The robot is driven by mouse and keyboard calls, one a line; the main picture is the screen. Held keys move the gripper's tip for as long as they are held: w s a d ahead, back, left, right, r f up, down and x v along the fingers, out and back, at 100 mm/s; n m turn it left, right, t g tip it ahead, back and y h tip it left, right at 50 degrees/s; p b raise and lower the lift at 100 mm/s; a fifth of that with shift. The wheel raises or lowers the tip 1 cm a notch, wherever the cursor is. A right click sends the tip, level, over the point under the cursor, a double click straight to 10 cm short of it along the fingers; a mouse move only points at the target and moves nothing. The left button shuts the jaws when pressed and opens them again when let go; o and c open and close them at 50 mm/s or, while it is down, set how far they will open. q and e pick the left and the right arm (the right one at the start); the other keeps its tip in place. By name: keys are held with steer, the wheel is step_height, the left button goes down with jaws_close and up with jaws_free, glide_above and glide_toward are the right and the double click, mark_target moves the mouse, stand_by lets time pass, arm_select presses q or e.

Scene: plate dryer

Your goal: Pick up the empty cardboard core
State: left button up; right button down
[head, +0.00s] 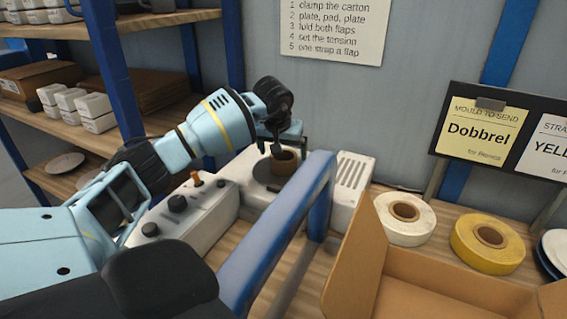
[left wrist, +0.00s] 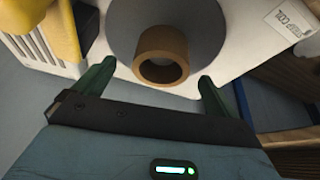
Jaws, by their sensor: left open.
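The empty cardboard core (head: 284,161) is a short brown tube standing upright on a dark round plate (head: 262,171) on the white machine. It also shows in the left wrist view (left wrist: 160,56), with its hollow end facing the camera. My left gripper (head: 281,140) is open above and beside the core. In the left wrist view its two green fingers (left wrist: 155,84) stand apart, one to each side of the core's near end, with gaps between them and the core. My right gripper is not in view.
A blue bar (head: 285,225) rises close to the right of the core. An open cardboard box (head: 368,262), a white strap roll (head: 404,240) and a yellow roll (head: 468,252) are at right. Control knobs (head: 177,203) are on the machine. Shelves (head: 160,20) stand at left.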

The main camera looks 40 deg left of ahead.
mark_target(283, 158)
arm_select(q)
steer(key=x, duration=0.4)
steer(key=shift+a+f, duration=0.2)
steer(key=c, duration=1.1)
steer(key=shift+o, duration=0.2)
step_height(283, 158, up, 10)
